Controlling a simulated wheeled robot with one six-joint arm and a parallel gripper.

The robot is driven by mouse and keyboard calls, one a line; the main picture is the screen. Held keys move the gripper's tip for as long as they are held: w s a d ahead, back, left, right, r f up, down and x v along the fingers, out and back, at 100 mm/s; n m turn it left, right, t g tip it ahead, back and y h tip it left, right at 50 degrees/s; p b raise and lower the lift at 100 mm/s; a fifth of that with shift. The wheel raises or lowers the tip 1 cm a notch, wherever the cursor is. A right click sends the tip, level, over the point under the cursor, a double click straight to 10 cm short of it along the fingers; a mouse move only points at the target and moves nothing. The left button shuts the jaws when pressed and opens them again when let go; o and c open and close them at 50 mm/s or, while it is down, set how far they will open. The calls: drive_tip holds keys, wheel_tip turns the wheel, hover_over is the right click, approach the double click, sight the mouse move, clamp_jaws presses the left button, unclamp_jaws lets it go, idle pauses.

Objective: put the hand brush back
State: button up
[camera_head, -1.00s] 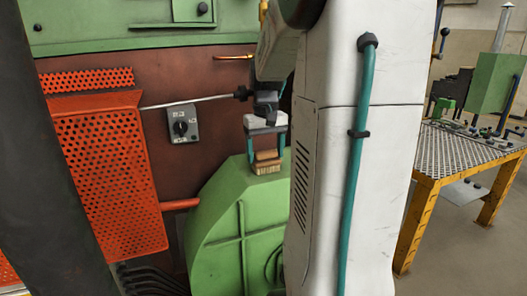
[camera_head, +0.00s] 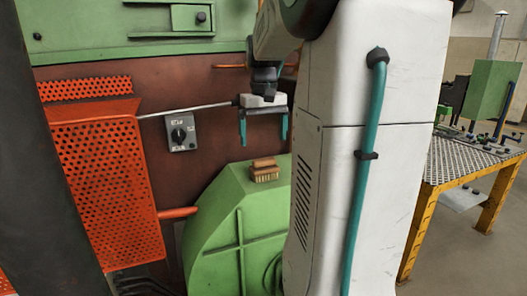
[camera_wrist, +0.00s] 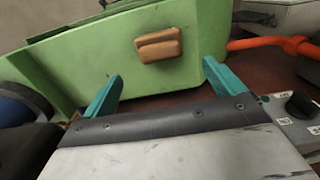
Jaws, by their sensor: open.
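The hand brush (camera_head: 265,171) has a brown wooden back and pale bristles. It stands bristles down on top of the green rounded housing (camera_head: 225,225). In the wrist view the brush (camera_wrist: 159,45) shows its wooden back on the green surface, beyond the fingertips. My gripper (camera_head: 263,138) has two teal fingers spread wide with nothing between them. It hangs above the brush, clear of it. In the wrist view the open fingers of my gripper (camera_wrist: 162,70) point towards the brush without touching it.
An orange perforated guard (camera_head: 105,190) stands at the left. A grey switch box (camera_head: 181,131) and a thin metal rod (camera_head: 185,110) are on the brown wall behind. A perforated-top table (camera_head: 460,160) with yellow legs holds small parts at the right.

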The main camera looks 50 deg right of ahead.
sight(264, 158)
wheel_tip(264, 158, up, 4)
drive_tip(key=s+a+f+n, duration=0.2)
drive_tip(key=a, duration=0.8)
drive_tip(key=s+a+f+n, duration=0.2)
drive_tip(key=a, duration=0.8)
drive_tip(key=s+a+f+n+t, duration=0.1)
drive_tip(key=s+a+f+n, duration=0.1)
drive_tip(key=s+a+f, duration=0.6)
drive_tip(key=shift+s+a, duration=0.4)
drive_tip(key=shift+a, duration=0.8)
drive_tip(key=shift+f, duration=0.1)
